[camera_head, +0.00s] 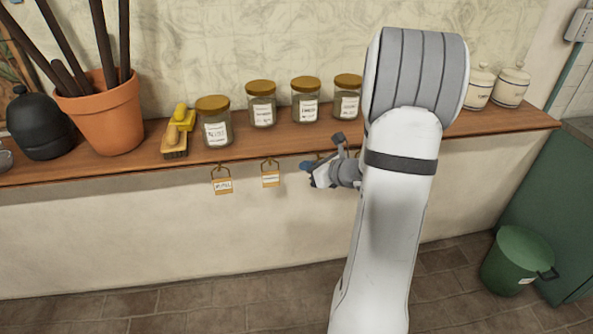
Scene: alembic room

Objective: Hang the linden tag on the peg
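Two small tags hang from pegs on the front edge of the wooden shelf: a left tag (222,186) below the first jar and a right tag (270,179) below the second jar. Each has a pale label with writing too small to read, so I cannot tell which is the linden tag. My gripper (312,172) is just right of the right tag, near the shelf's front edge, with a blue patch at its tip. I cannot make out whether it holds anything. My arm hides the shelf edge farther right, including any pegs there.
The shelf (120,169) carries several gold-lidded jars, including the leftmost jar (214,122), a yellow-topped brush (177,140), a terracotta pot (103,112) and a black bottle (40,127). White canisters (510,87) stand right. A green bin (517,260) is on the floor.

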